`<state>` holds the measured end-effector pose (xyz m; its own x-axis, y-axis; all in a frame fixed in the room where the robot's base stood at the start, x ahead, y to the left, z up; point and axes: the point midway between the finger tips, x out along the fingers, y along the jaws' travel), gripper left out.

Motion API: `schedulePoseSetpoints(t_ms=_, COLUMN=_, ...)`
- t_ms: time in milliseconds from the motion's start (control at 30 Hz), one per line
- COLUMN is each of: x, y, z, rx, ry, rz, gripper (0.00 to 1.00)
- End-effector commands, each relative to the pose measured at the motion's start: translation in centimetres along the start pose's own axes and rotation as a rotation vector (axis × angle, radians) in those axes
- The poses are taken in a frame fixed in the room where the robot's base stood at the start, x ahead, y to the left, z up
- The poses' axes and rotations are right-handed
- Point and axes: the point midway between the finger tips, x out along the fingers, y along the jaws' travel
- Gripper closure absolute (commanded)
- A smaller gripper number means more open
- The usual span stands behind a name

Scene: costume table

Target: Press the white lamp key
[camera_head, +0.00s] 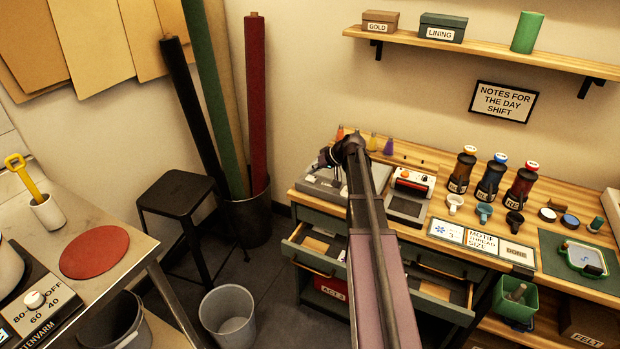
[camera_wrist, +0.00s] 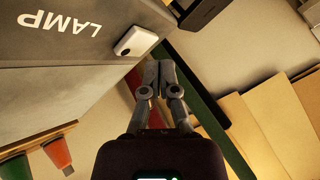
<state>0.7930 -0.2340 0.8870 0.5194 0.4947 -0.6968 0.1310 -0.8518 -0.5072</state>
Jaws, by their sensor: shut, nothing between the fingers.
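The white lamp key (camera_wrist: 136,41) is a small rounded white block on a grey panel marked LAMP (camera_wrist: 62,24), in the upper middle of the wrist view. My gripper (camera_wrist: 158,66) is shut and empty. Its fingertips show just below and right of the key in that view. I see a gap between them and the key, and I cannot tell the depth. In the head view my gripper (camera_head: 326,158) is over the grey lamp unit (camera_head: 322,191) at the left end of the wooden bench. The key is not visible there, and my arm covers part of the unit.
Small coloured bottles (camera_head: 388,147) stand behind the unit. A red-and-white device (camera_head: 413,182) is to its right, with dark bottles (camera_head: 490,180) and cups beyond. An open drawer (camera_head: 312,250) sticks out below. Tall fabric rolls (camera_head: 257,110) lean at the left.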

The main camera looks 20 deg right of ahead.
Motion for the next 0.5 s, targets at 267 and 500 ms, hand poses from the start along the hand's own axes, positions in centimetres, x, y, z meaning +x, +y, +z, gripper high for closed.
schedulePoseSetpoints(t_ms=267, x=-0.6, y=-0.4, z=-0.4, rx=0.000, ry=0.000, rz=0.000, gripper=1.00)
schedulePoseSetpoints(t_ms=500, x=-1.8, y=-1.3, z=-1.3, rx=0.000, ry=0.000, rz=0.000, gripper=1.00)
